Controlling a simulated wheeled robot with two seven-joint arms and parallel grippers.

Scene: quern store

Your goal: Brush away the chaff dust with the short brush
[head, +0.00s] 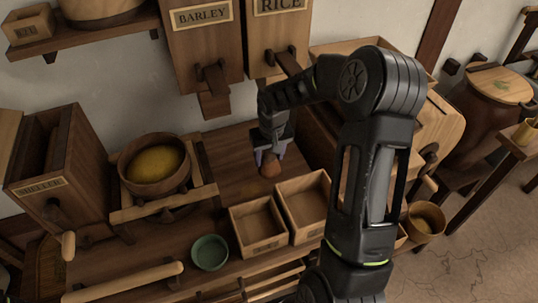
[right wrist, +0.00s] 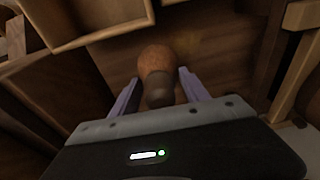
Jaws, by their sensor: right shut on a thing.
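My right gripper (head: 270,158) reaches down to the wooden counter behind the two small boxes. It is shut on a short, rounded brown thing, which looks like the short brush (head: 271,169). In the right wrist view the brush (right wrist: 157,68) stands between the two pale purple fingers of the gripper (right wrist: 158,88), its orange-brown end pointing away. Its bristles cannot be made out, nor whether it touches the counter. A faint yellowish patch, perhaps the chaff dust (head: 232,189), lies on the counter left of the gripper. My left gripper is not in view.
Two open wooden boxes (head: 258,226) stand just in front of the gripper. A green bowl (head: 209,252) is at the front left. A bowl of yellow grain (head: 155,161) sits in a wooden frame at left. Barley (head: 201,17) and rice bins hang above.

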